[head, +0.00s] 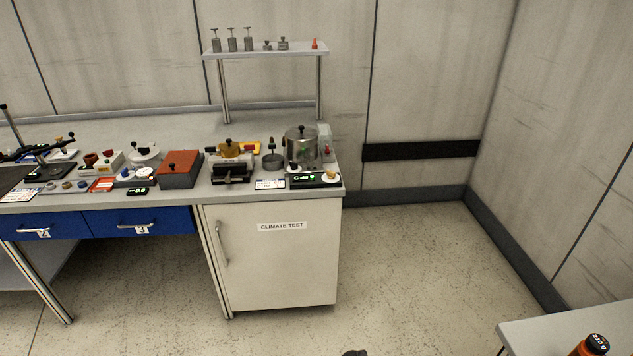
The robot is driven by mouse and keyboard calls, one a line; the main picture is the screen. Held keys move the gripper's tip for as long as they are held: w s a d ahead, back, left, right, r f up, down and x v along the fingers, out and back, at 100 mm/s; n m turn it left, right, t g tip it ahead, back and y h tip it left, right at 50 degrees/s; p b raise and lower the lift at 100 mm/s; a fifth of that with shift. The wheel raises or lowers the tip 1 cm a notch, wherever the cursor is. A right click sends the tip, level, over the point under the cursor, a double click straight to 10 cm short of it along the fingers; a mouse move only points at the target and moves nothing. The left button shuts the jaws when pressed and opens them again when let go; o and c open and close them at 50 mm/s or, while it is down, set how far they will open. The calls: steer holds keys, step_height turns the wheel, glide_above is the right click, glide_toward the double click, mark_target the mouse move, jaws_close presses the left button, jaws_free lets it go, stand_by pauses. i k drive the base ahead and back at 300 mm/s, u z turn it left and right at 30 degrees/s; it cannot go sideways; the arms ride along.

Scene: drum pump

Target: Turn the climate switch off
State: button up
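A white cabinet with a "CLIMATE TEST" label (282,226) stands under the right end of the bench. On the bench top above it, at the front right corner, is a small dark control unit (315,180) with a lit green display (303,178) and a yellowish knob (331,174) on a pale round base. A metal pot (300,150) stands just behind it. No part is clearly marked as the climate switch, and its position is too small to read. My gripper does not show recognisably.
Left of the control unit stand a label card (270,184), a dark clamp device (231,172) and a red-topped box (180,168). A raised shelf (266,51) is behind. Floor right of the cabinet is clear. A table corner (560,338) with an orange bottle (590,347) is bottom right.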

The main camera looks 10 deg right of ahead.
mark_target(331, 175)
steer(key=u, duration=0.05)
steer(key=i, duration=0.9)
steer(key=z, duration=0.05)
